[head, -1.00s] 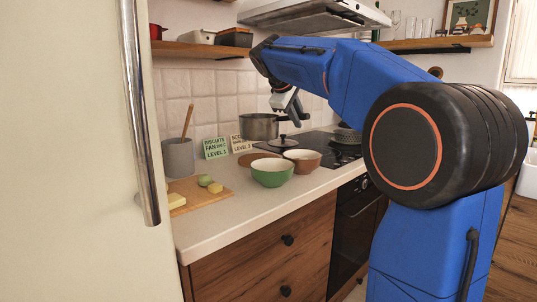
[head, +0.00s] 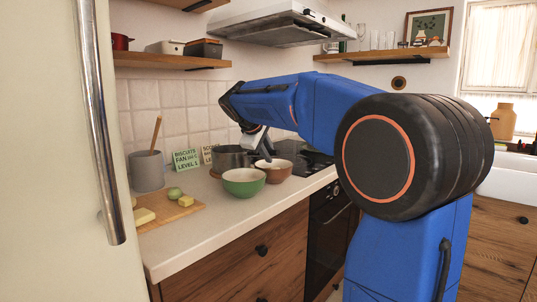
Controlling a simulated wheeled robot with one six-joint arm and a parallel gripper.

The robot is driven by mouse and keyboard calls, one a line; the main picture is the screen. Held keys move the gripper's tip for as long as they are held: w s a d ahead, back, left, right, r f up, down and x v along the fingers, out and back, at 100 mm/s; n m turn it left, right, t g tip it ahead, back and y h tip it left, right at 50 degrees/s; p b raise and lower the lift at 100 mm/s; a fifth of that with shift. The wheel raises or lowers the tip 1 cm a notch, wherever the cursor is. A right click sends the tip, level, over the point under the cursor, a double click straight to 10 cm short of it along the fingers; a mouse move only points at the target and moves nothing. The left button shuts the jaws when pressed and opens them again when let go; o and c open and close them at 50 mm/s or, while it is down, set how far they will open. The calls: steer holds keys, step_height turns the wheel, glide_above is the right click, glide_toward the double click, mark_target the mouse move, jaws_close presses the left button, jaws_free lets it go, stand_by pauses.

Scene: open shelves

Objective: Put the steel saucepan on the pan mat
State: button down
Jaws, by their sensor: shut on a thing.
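The steel saucepan (head: 230,157) is a grey pot that looks upright, at the back of the counter, left of the hob. My gripper (head: 264,150) is at its right side, shut on it, most likely at the handle, which is mostly hidden. The brown pan mat (head: 214,173) shows only as a thin edge at the lower left of the saucepan. The pan covers the rest of the mat from this view. I cannot tell whether the pan's base touches the mat.
A green bowl (head: 243,182) and a brown bowl (head: 275,171) stand close in front of the saucepan. Lettered cards (head: 187,160) stand to its left, with a utensil crock (head: 147,170) and a cutting board (head: 172,211) beyond. The hob (head: 312,160) is at the right.

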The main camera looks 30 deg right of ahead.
steer(key=c, duration=1.6)
jaws_free()
steer(key=shift+c, duration=0.2)
steer(key=v, duration=1.2)
steer(key=shift+a, duration=0.1)
steer(key=s+a+f+m+y, duration=0.2)
steer(key=s+a+f, duration=0.1)
steer(key=s+f, duration=0.8)
steer(key=s+a+f+m+y, duration=0.2)
steer(key=s+a+f, duration=0.1)
steer(key=s+f, duration=0.9)
steer(key=s+a+f+m+y, duration=0.2)
steer(key=s+a+f+y, duration=0.1)
steer(key=s+f, duration=0.8)
steer(key=shift+s+a+f, duration=0.2)
steer(key=shift+a+f, duration=0.15)
steer(key=shift+f, duration=0.2)
